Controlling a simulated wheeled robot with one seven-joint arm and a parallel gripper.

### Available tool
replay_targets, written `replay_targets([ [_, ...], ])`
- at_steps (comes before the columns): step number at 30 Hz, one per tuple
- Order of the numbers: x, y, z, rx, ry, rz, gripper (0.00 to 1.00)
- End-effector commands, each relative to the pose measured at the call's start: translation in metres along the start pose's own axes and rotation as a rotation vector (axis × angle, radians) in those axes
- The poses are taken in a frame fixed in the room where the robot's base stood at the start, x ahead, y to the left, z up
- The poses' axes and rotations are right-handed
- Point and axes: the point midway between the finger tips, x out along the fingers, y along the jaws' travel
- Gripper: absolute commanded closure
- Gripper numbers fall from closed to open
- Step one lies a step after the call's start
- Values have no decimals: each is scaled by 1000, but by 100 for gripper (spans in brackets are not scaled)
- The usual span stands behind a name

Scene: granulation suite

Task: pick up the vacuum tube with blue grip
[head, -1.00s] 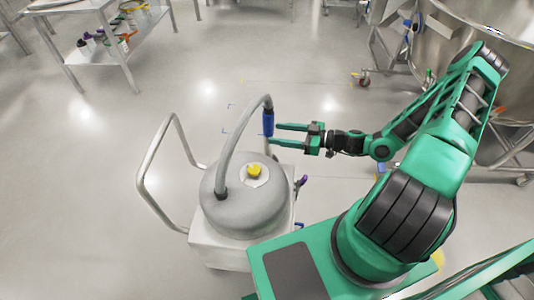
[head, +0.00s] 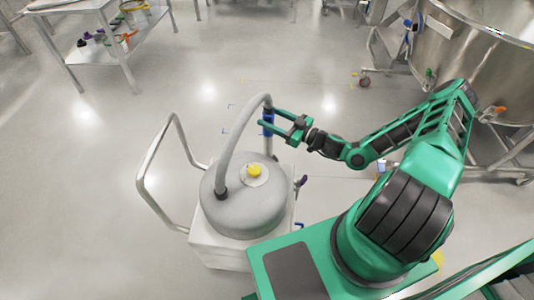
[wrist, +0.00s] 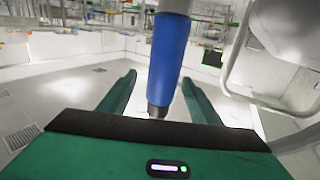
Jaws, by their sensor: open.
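The vacuum tube (head: 237,131) is a grey hose that arches up from the round grey vacuum (head: 240,212) and ends in a blue grip (head: 267,127). My gripper (head: 270,126) is open at the blue grip, reaching from the right, and its fingers partly cover the grip in the head view. In the wrist view the blue grip (wrist: 170,57) stands nearly upright between my two green fingers (wrist: 156,92), with a dark lower end close to the palm. The fingers stand apart on either side, with a visible gap to the grip.
The vacuum has a yellow cap (head: 254,170) and a bent metal push handle (head: 146,165) on the left. A metal table (head: 80,48) with small items stands at the back left. A large steel vessel (head: 470,50) stands at the right. The floor behind the vacuum is clear.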

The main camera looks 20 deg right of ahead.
Motion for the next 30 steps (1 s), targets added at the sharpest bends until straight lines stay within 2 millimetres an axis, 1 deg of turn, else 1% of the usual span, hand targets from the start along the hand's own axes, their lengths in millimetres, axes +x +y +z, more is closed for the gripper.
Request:
replay_targets([
  [10, 43, -2, 1, -1, 1, -1, 43],
  [14, 50, -3, 2, -1, -1, -1, 43],
  [20, 51, -2, 2, -1, -1, -1, 43],
  [21, 51, -2, 2, -1, -1, -1, 47],
  [22, 51, -2, 2, 0, -1, -1, 55],
  [23, 51, -2, 2, 0, -1, -1, 62],
  [24, 51, -2, 2, 0, -1, -1, 71],
  [26, 51, -2, 2, 0, -1, -1, 86],
  [27, 51, -2, 2, 0, -1, -1, 87],
  [30, 51, -2, 1, 0, 1, -1, 87],
])
